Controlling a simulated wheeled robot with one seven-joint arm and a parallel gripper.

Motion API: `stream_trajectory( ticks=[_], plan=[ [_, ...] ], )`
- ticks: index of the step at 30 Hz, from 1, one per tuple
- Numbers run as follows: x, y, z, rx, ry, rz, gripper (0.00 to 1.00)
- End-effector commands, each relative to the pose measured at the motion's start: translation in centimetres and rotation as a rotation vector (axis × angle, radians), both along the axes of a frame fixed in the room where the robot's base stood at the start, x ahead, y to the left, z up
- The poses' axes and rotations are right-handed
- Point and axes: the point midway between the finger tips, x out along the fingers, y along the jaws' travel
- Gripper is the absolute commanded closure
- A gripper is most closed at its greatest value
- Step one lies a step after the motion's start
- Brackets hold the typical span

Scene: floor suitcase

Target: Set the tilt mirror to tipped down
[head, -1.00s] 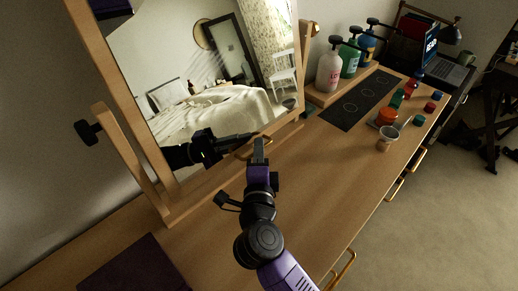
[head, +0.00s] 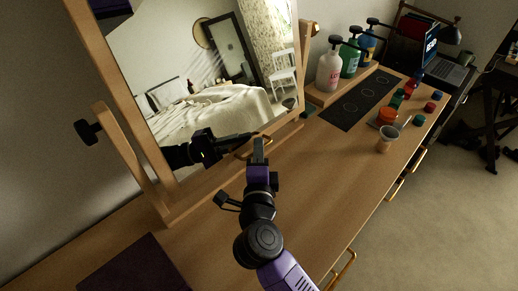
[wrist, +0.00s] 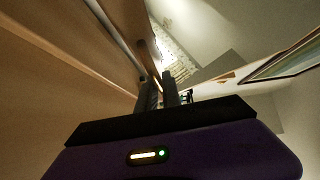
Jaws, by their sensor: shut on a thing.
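The tilt mirror (head: 215,75) has a wooden frame and stands on a wooden dresser, held between side posts with a dark knob (head: 88,132) at the left. Its glass shows a bed, a chair and my arm's reflection. A brass pull (head: 241,150) is at its lower edge. My gripper (head: 259,145) is at this lower edge, shut on the pull. In the wrist view the fingertips (wrist: 159,78) are close together at a thin part beside the frame. The exact contact is hidden.
Pump bottles (head: 330,70) stand on a wooden tray right of the mirror. A dark mat (head: 357,103), a small cup (head: 386,139) and several small coloured jars lie farther right. A dark purple flat item (head: 135,268) is front left. The dresser's middle is clear.

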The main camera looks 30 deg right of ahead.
Motion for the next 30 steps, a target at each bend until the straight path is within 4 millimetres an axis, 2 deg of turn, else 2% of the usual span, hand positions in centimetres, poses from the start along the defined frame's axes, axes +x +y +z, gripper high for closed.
stream_trajectory(
  ticks=[8,24,30],
  plan=[
    [1.8,0.8,-1.4,0.025,-0.077,0.004,1.0],
    [9.3,3.4,-2.1,0.038,-0.107,0.004,1.0],
    [11.2,4.0,-2.1,0.04,-0.107,0.004,1.0]
  ],
)
